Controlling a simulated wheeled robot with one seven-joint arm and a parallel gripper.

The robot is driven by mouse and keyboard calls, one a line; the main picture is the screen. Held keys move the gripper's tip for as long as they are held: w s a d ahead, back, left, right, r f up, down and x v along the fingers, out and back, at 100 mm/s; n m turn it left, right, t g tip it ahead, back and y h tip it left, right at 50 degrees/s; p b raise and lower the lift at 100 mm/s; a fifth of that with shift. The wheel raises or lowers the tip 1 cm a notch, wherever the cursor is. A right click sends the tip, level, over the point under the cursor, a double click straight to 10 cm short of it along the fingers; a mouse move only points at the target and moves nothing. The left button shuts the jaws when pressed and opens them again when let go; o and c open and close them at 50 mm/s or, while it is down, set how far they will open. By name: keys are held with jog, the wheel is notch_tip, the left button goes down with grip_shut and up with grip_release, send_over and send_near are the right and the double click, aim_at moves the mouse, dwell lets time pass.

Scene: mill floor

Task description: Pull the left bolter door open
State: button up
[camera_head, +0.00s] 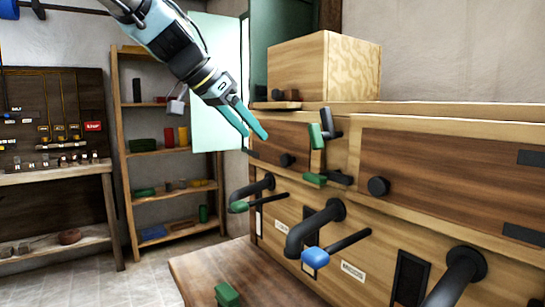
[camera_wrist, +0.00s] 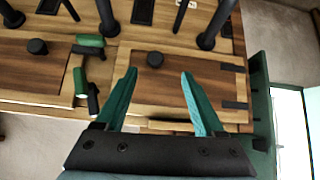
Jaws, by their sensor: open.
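The bolter is a wooden cabinet with two dark-wood doors. The left door (camera_head: 270,137) looks closed and has a round black knob (camera_head: 287,160). In the wrist view, which is turned over, the left door (camera_wrist: 205,85) and its knob (camera_wrist: 155,59) lie beyond my fingers. My gripper (camera_head: 256,134) is open with green fingers, in front of the left door's upper part and apart from the knob. In the wrist view my gripper (camera_wrist: 159,73) has nothing between its fingertips. Green-handled latches (camera_head: 316,136) sit on the post between the doors.
The right door (camera_head: 450,170) has its own black knob (camera_head: 378,186). Black pipes (camera_head: 318,225) jut out below the doors, one with a blue-ended lever (camera_head: 315,257). A wooden box (camera_head: 298,68) stands on top. A shelf (camera_head: 160,150) stands behind at left, with floor before it.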

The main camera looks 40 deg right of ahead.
aim_at(283, 156)
jog(key=shift+m, duration=0.3)
jog(key=x, duration=0.3)
jog(key=p+x, duration=0.1)
jog(key=x, duration=0.3)
jog(key=d+r+p+x, duration=0.1)
jog(key=x, duration=0.2)
jog(key=shift+s+d+f, duration=0.25)
jog(key=shift+s+d, duration=0.1)
jog(key=shift+s, duration=0.05)
grip_shut()
dwell(0.7)
